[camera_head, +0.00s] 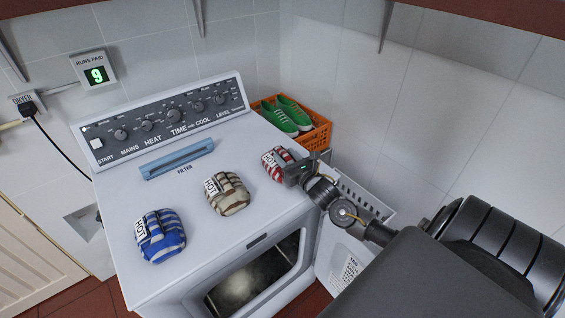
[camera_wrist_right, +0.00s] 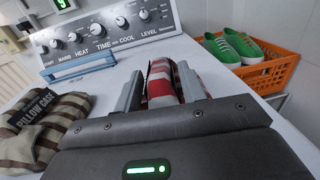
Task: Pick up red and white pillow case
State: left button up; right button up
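The red and white striped pillow case (camera_head: 273,163) is a folded bundle on top of the white dryer, towards its right side. My right gripper (camera_head: 290,170) reaches it from the right and hides part of it. In the right wrist view, the pillow case (camera_wrist_right: 160,84) lies between the two fingers of my right gripper (camera_wrist_right: 160,92). The fingers stand wide apart, one on each side of it. I cannot tell whether either finger touches it. It appears to rest on the dryer top. My left gripper is not in view.
A beige and brown striped bundle (camera_head: 227,194) and a blue and white one (camera_head: 160,236) lie on the dryer top (camera_head: 200,260). The control panel (camera_head: 165,119) rises behind. An orange crate (camera_head: 318,137) with green shoes (camera_head: 290,115) stands behind right. A white basket (camera_head: 365,202) is beside the dryer.

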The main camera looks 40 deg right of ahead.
grip_shut()
jog(key=shift+r, duration=0.1)
